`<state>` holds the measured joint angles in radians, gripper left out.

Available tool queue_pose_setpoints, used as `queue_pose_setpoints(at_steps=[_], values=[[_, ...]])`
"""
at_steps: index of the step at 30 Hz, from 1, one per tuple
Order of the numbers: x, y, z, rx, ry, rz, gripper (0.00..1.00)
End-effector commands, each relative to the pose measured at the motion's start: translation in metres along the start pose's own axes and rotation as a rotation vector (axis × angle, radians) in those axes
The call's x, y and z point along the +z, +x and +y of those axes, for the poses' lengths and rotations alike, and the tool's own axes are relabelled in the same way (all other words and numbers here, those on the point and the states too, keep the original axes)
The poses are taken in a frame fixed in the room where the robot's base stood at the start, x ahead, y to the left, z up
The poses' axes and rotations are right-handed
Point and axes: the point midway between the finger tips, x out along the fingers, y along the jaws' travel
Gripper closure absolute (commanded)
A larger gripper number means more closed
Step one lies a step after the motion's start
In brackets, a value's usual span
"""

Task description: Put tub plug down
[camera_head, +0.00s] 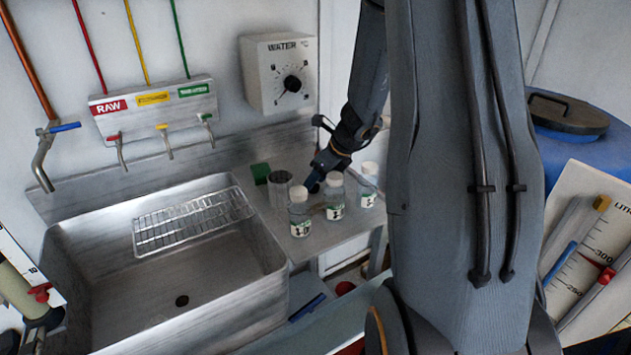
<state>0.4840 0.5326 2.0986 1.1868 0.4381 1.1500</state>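My gripper (314,180) is at the end of my arm, low over the steel counter behind several bottles. Its fingertips are partly hidden by the bottles, so I cannot tell whether it is open or shut or holds anything. I cannot make out a tub plug anywhere in view. I cannot tell whether that spot is an open hole or a plug.
White-capped bottles (300,215) stand on the counter (327,239) beside a metal cup (280,190) and a green block (260,173). A wire rack (193,221) sits across the sink's back. Taps (165,142) and a WATER dial box (281,73) are on the wall. A blue barrel (570,140) stands right.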

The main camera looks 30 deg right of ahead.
Motion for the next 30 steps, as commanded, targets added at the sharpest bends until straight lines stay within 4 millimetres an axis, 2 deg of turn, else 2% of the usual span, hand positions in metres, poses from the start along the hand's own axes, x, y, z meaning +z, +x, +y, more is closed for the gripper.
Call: queue_pose_setpoints(at_steps=[5,15,19,24,30], values=[[0.003,-0.014,-0.001,-0.002,-0.001,-0.003,0.48],[0.002,-0.083,-0.001,-0.004,0.000,-0.002,0.48],[0.002,-0.104,-0.001,-0.003,0.000,-0.002,0.48],[0.002,-0.119,0.000,-0.001,-0.001,-0.001,0.48],[0.002,-0.123,0.000,0.000,0.001,0.000,0.48]])
